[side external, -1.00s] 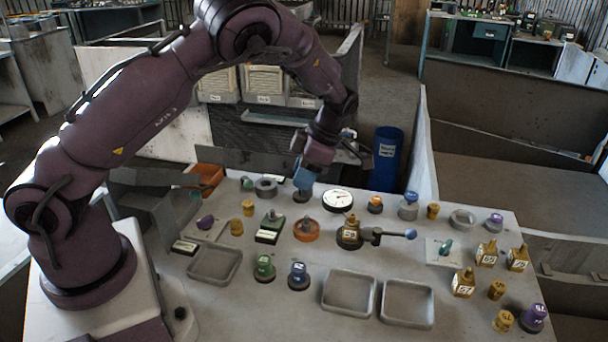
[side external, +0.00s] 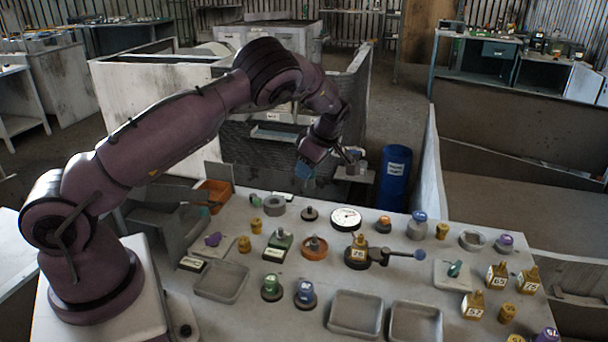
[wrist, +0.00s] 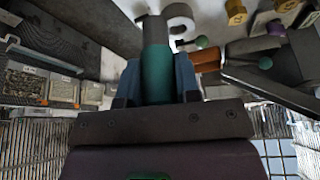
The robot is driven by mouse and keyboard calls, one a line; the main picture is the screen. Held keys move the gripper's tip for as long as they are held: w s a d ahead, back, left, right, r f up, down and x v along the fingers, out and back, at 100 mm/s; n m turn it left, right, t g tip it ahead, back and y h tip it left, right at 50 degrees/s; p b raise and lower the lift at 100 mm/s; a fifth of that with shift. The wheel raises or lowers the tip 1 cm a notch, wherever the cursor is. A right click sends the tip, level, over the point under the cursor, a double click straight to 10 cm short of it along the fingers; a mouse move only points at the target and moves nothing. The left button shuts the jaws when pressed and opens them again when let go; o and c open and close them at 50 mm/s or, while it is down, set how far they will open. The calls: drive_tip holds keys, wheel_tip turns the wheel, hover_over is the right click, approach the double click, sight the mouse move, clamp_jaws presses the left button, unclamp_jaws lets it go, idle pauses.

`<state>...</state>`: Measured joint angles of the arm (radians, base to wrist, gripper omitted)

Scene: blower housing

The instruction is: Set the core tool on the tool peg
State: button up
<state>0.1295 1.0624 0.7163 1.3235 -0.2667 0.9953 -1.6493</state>
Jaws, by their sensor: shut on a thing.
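My gripper (side external: 306,178) is raised above the back edge of the table, tilted. In the wrist view its blue fingers (wrist: 158,66) are shut on a teal cylinder with a grey end, which I take for the core tool (wrist: 157,76). The grey end points away from the palm. In the side view the tool is too small to tell from the fingers. A dark round base with a short upright peg (side external: 309,214), possibly the tool peg, stands on the table in front of and below my gripper. It carries nothing visible.
A grey ring (side external: 274,206) and a white dial (side external: 346,218) flank the dark base. An orange dish with a post (side external: 314,248) is nearer the front. An orange bin (side external: 215,192) is at the back left. A blue barrel (side external: 395,178) stands behind the table.

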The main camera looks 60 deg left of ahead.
drive_tip(key=shift+f, duration=2.5)
drive_tip(key=shift+f, duration=0.1)
drive_tip(key=shift+f, duration=0.35)
drive_tip(key=shift+f, duration=1)
drive_tip(key=o, duration=1.4)
drive_tip(key=shift+r, duration=3.75)
